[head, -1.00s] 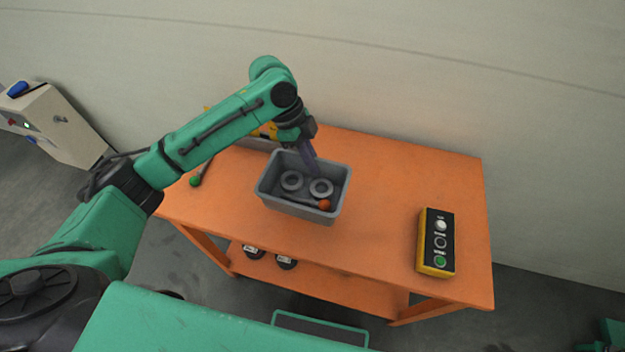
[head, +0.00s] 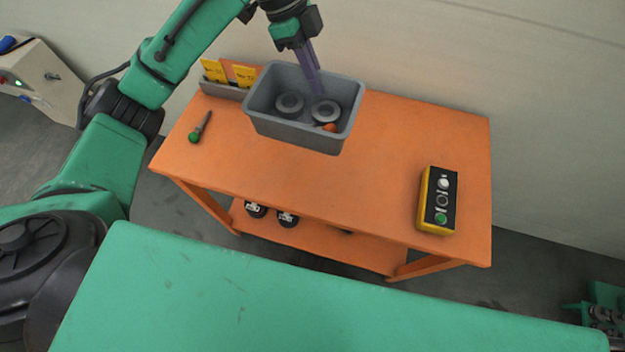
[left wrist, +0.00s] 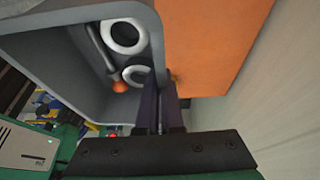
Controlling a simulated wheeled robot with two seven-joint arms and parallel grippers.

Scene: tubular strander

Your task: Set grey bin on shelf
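The grey bin (head: 293,134) is in the air above the orange table, near its back edge, roughly level. It holds two grey rings (head: 289,103) and a dark tool with an orange knob (head: 330,127). My left gripper (head: 318,90) reaches down to the bin's back wall, its fingers closed over the rim. In the left wrist view the bin (left wrist: 62,62) hangs at the fingers (left wrist: 161,98), which pinch its wall. The table has a lower orange shelf (head: 330,240), partly hidden under the top. My right gripper is out of view.
On the orange tabletop (head: 350,195) lie a green-knobbed tool (head: 200,128), a holder with yellow cards (head: 222,90) and a yellow-black button box (head: 438,200). Dark round items (head: 287,219) sit on the lower shelf's left part. The tabletop's middle is clear. A wall stands behind.

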